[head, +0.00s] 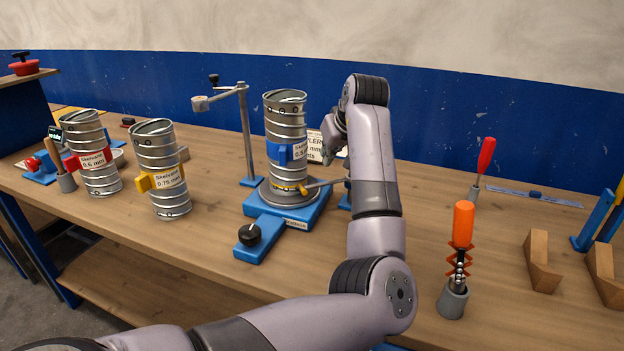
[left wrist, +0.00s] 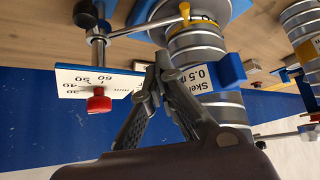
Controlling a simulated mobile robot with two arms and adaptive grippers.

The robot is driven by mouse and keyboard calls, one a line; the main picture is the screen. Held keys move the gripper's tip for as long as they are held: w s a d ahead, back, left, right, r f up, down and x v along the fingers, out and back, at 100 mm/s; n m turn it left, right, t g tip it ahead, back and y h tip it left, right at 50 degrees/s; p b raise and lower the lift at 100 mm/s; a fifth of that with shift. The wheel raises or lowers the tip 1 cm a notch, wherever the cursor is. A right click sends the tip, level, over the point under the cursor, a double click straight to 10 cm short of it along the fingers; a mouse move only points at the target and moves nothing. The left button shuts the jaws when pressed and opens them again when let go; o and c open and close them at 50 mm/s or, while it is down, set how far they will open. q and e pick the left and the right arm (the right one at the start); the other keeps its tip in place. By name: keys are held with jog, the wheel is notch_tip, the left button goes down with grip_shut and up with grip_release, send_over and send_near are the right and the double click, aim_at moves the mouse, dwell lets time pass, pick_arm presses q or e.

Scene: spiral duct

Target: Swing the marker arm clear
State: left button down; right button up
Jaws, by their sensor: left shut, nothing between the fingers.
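The marker arm (head: 322,184) is a thin rod with a yellow tip, low beside the middle spiral duct (head: 285,115). In the left wrist view the marker arm (left wrist: 135,29) runs from a metal post to its yellow tip (left wrist: 184,12) at the duct; I cannot tell whether they touch. The duct stands upright on a round turntable on a blue base (head: 275,222), with a blue block on its side. My left gripper (head: 330,152) is beside the duct, above the marker arm. In the wrist view its fingertips (left wrist: 165,62) are together and empty, apart from the rod.
Two more ducts, with a red block (head: 90,160) and a yellow block (head: 161,180), stand at left. A grey stand (head: 245,120) rises behind the base. A scale plate with a red knob (left wrist: 98,102) is near the gripper. Orange- and red-handled tools and wooden blocks stand at right.

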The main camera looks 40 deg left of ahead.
pick_arm(q)
jog(key=x, duration=1.2)
jog(key=shift+a+f+p, duration=0.1)
jog(key=shift+p, duration=0.2)
pick_arm(e)
jog(key=shift+a+f, duration=0.1)
jog(key=shift+f, duration=0.05)
jog(key=shift+w+a, duration=0.1)
jog(key=shift+a, duration=0.05)
